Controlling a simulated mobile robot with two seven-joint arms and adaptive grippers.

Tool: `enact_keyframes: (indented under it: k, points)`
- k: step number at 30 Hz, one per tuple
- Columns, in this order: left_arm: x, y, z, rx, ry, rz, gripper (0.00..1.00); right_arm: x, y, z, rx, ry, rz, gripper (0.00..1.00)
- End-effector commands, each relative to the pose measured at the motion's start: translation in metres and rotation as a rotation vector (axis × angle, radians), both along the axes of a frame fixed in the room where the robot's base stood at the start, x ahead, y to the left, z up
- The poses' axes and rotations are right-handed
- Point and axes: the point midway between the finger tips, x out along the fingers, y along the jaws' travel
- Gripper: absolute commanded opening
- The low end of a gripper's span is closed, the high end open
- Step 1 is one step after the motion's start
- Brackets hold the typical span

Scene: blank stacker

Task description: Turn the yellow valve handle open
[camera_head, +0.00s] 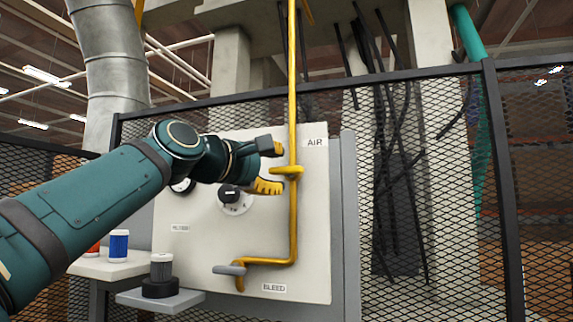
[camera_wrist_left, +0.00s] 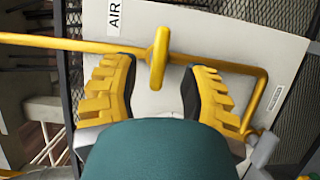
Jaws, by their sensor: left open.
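The yellow valve handle (camera_head: 287,170) sits on the vertical yellow pipe (camera_head: 292,110), just below the AIR label, and lies crosswise to the pipe. My left gripper (camera_head: 272,166) is open beside the handle, one finger higher and one lower than it. In the left wrist view, the handle (camera_wrist_left: 158,57) shows between the two yellow-padded fingertips (camera_wrist_left: 158,72), with a gap on each side. It appears a little ahead of them, and I see no contact. My right gripper is in neither view.
The pale panel (camera_head: 315,220) carries a black knob (camera_head: 230,193) and, low down, a grey lever (camera_head: 230,270) near the BLEED label. A dark filter (camera_head: 160,275) stands on a small shelf. Mesh fencing (camera_head: 440,200) surrounds the panel.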

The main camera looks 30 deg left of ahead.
Motion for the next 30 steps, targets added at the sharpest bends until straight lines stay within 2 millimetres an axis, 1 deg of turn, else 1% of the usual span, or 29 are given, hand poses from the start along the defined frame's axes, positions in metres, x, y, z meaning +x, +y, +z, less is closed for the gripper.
enact_keyframes:
  k: [1,3,7,12,20,21,23,24,30]
  points:
    - [0.009,-0.001,0.002,-0.001,0.001,0.0,0.45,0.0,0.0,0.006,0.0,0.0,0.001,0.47]
    - [0.018,-0.003,0.002,-0.001,0.0,-0.001,0.45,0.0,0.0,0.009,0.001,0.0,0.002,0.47]
    - [0.031,-0.005,0.001,0.0,0.0,-0.001,0.45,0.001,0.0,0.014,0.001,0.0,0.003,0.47]
    - [0.037,-0.006,0.001,0.001,-0.002,0.001,0.45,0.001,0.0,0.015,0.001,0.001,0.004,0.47]
    - [0.037,-0.006,0.0,0.001,-0.002,0.0,0.44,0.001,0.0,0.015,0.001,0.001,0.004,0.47]
    - [0.037,-0.006,0.0,0.001,-0.001,0.0,0.3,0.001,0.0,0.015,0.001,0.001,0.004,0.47]
    - [0.037,-0.006,0.0,0.001,-0.001,0.0,0.09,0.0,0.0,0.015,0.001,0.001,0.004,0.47]
    - [0.037,-0.006,0.0,0.001,-0.001,0.0,0.0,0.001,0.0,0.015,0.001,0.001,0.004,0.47]
    - [0.037,-0.006,0.0,0.001,-0.002,0.001,0.0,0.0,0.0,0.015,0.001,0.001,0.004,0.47]
